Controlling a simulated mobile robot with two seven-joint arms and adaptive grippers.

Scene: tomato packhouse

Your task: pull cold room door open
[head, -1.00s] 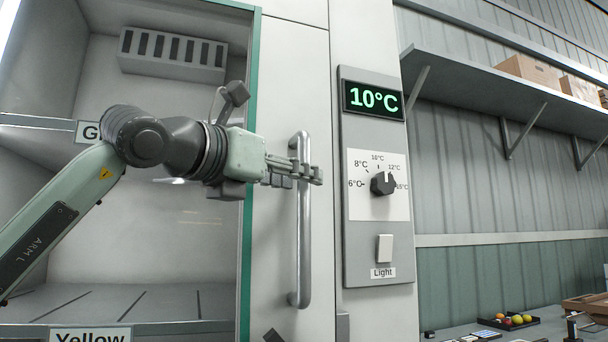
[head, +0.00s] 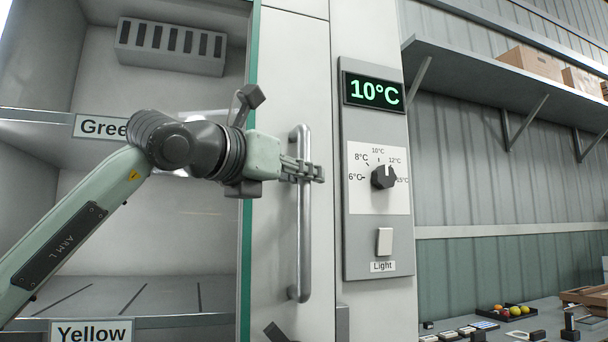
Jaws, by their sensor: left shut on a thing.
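The cold room door (head: 284,60) is a white panel with a tall vertical steel bar handle (head: 305,250). A straight seam runs along the panel's right side, and I see no gap there. My left gripper (head: 308,172) comes in from the left and is shut on the upper part of the handle. Its fingers lie across the bar.
Left of the door panel, a green edge (head: 247,290) borders the view of shelves labelled Green and Yellow (head: 91,331). A control panel (head: 376,215) reading 10°C stands right of the handle. A wall shelf (head: 480,75) holds boxes; a cluttered worktop lies lower right.

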